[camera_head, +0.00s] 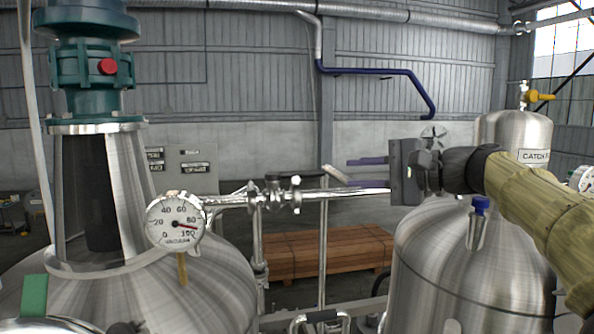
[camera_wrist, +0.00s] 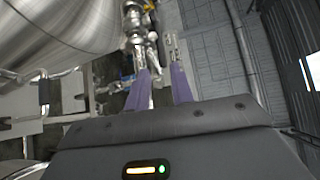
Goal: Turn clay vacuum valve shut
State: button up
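My gripper (camera_head: 347,172) is in the middle of the head view, with two purple fingers pointing left along the steel vacuum pipe (camera_head: 228,201). The fingers are apart; in the wrist view the gripper (camera_wrist: 160,78) also shows a gap between them. A valve body with a dark handle (camera_head: 283,178) is farther left on the pipe. The white vacuum gauge (camera_head: 175,221) has a red needle near the high end.
A large steel tank (camera_head: 195,290) with a green drive head (camera_head: 95,65) stands left. Another steel tank (camera_head: 470,270) with a blue-capped fitting (camera_head: 480,206) lies below my arm. A catch pot (camera_head: 510,128) has an orange valve handle (camera_head: 540,96). Wooden planks (camera_head: 315,258) lie behind.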

aim_at(309, 174)
jog(key=p+x, duration=0.3)
jog(key=x, duration=0.3)
jog(key=p+x, duration=0.3)
jog(key=x, duration=0.4)
jog(key=shift+w+r, duration=0.15)
jog(key=shift+r, duration=0.05)
jog(key=shift+w+a+f, duration=0.25)
jog(key=shift+a, duration=0.25)
grip_shut()
